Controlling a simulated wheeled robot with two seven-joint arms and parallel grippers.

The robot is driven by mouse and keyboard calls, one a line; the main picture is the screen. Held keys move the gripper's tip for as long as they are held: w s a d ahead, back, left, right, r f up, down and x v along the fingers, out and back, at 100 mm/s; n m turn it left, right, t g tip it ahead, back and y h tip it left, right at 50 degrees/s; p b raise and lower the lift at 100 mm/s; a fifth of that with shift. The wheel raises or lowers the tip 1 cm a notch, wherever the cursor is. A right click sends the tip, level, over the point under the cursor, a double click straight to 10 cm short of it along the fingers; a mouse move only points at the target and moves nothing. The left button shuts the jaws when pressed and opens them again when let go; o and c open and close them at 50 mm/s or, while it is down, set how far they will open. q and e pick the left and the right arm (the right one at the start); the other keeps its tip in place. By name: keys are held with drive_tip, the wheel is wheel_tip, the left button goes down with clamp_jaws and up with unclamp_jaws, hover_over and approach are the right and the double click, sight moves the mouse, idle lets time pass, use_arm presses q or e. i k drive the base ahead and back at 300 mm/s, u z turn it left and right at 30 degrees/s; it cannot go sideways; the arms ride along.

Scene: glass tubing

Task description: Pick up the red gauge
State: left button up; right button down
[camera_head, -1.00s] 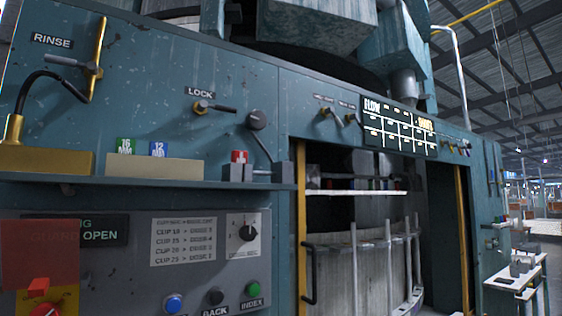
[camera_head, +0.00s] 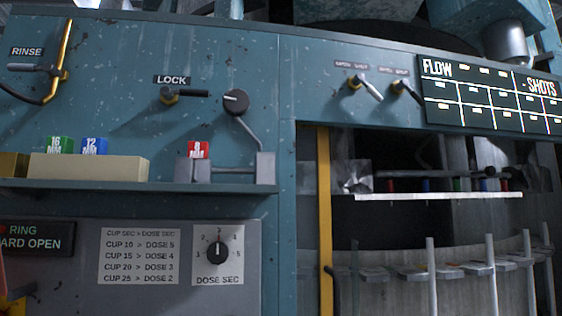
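The red gauge (camera_head: 198,150), with white marking that looks like an 8, sits in a grey holder (camera_head: 193,171) on the shelf below the LOCK label. Only its upper part shows above the holder. A green gauge marked 16 (camera_head: 60,145) and a blue gauge marked 12 (camera_head: 95,146) stand in a beige block (camera_head: 88,167) to its left. Neither of my grippers shows in the head view.
The narrow shelf (camera_head: 140,186) runs along the teal machine panel. A lever with a round black knob (camera_head: 236,102) reaches down just right of the red gauge. A yellow post (camera_head: 324,220) edges the machine opening with upright rods at right.

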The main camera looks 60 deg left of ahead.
sight(196, 150)
drive_tip(key=i, duration=1.5)
drive_tip(key=u, duration=3.05)
